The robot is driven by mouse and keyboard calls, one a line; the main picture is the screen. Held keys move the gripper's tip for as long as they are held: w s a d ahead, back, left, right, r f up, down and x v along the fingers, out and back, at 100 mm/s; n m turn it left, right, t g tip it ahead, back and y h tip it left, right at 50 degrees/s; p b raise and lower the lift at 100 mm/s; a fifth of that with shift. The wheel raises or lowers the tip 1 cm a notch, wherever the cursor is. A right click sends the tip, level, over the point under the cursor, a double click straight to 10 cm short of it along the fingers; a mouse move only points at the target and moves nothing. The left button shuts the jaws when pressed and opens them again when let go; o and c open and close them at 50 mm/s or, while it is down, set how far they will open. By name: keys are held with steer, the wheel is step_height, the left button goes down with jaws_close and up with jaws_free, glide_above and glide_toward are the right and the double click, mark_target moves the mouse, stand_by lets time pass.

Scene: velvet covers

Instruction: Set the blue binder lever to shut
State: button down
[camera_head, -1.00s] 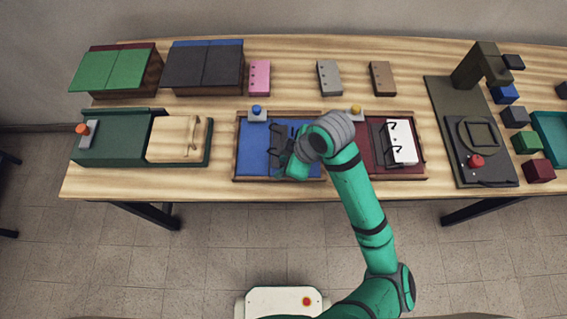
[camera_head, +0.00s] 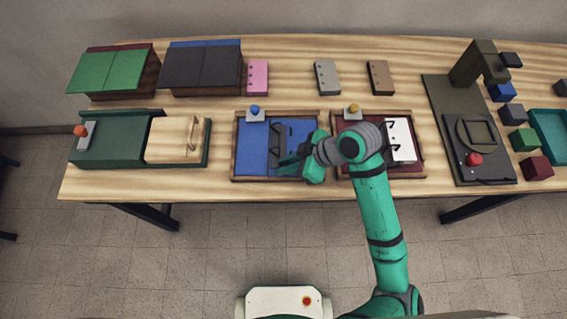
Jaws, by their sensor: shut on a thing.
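The blue binder (camera_head: 252,147) lies open in a wooden tray at the middle of the table. Its dark ring mechanism (camera_head: 276,128) runs down the middle, with one ring showing at the top. My gripper (camera_head: 287,163) reaches in from the right, low over the lower part of the mechanism. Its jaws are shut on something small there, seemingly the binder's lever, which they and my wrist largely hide. I cannot make out the lever's exact angle.
A blue knob on a grey block (camera_head: 255,112) sits at the tray's back edge. A red binder (camera_head: 408,168) with white paper lies in the tray to the right, partly behind my wrist. Pink (camera_head: 258,77), grey and brown punched blocks stand behind.

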steer(key=shift+d+f+y, duration=0.25)
steer(key=shift+d+y, duration=0.05)
steer(key=shift+y, duration=0.75)
steer(key=shift+d+f+y, duration=0.25)
steer(key=shift+d+y, duration=0.05)
steer(key=shift+y, duration=0.75)
steer(key=c, duration=1.7)
jaws_free()
steer(key=shift+d, duration=0.1)
steer(key=v, duration=1)
steer(key=shift+s+d+r, duration=0.15)
steer(key=shift+s+d, duration=0.05)
steer(key=shift+d, duration=0.1)
